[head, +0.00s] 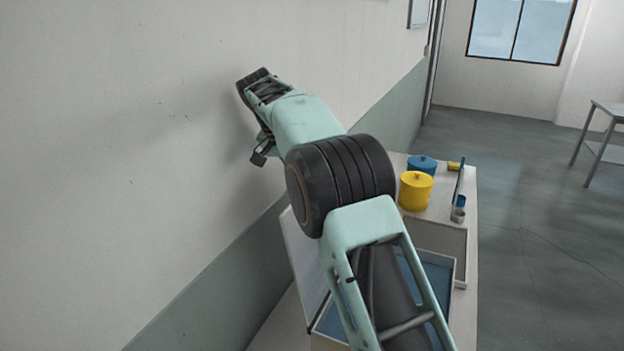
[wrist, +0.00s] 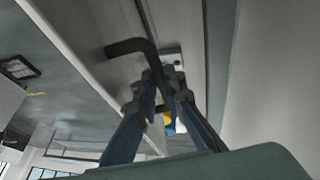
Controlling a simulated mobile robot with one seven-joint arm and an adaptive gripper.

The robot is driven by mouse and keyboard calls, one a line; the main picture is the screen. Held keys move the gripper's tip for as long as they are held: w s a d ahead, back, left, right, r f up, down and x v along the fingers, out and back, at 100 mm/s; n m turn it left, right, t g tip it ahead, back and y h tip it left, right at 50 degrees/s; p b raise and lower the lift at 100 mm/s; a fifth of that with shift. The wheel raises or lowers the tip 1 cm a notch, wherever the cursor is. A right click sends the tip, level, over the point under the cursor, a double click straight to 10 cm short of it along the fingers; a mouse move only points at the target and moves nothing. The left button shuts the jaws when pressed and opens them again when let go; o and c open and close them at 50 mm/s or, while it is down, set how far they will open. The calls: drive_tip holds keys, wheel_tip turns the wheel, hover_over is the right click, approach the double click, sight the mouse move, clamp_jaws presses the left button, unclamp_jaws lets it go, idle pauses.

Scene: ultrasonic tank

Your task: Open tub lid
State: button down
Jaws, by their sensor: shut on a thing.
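The tub (head: 447,262) is a box with a blue inside, low in the head view and partly hidden behind my arm. Its lid (head: 300,262) is a pale panel standing raised at the tub's left, on the wall side, so the tub is at least partly open. In the wrist view a dark bent handle (wrist: 130,46) runs in between the fingertips of my gripper (wrist: 168,82). My gripper is shut on this handle.
A yellow pot (head: 416,191), a blue pot (head: 422,164) and a small grey cup (head: 458,210) stand on the counter behind the tub. The wall (head: 120,160) is close on the left. Open floor (head: 540,230) lies to the right.

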drive_tip(key=shift+s+a+f, duration=0.1)
drive_tip(key=shift+a+f, duration=0.35)
drive_tip(key=shift+f, duration=0.2)
drive_tip(key=c, duration=2.3)
unclamp_jaws()
drive_tip(key=shift+c, duration=0.2)
drive_tip(key=o, duration=0.3)
drive_tip(key=shift+w+a+f, duration=0.15)
drive_tip(key=shift+w+a, duration=0.05)
drive_tip(key=shift+w, duration=0.15)
drive_tip(key=shift+d+r, duration=0.15)
drive_tip(key=shift+r, duration=0.05)
drive_tip(key=shift+r, duration=0.1)
drive_tip(key=shift+d, duration=0.15)
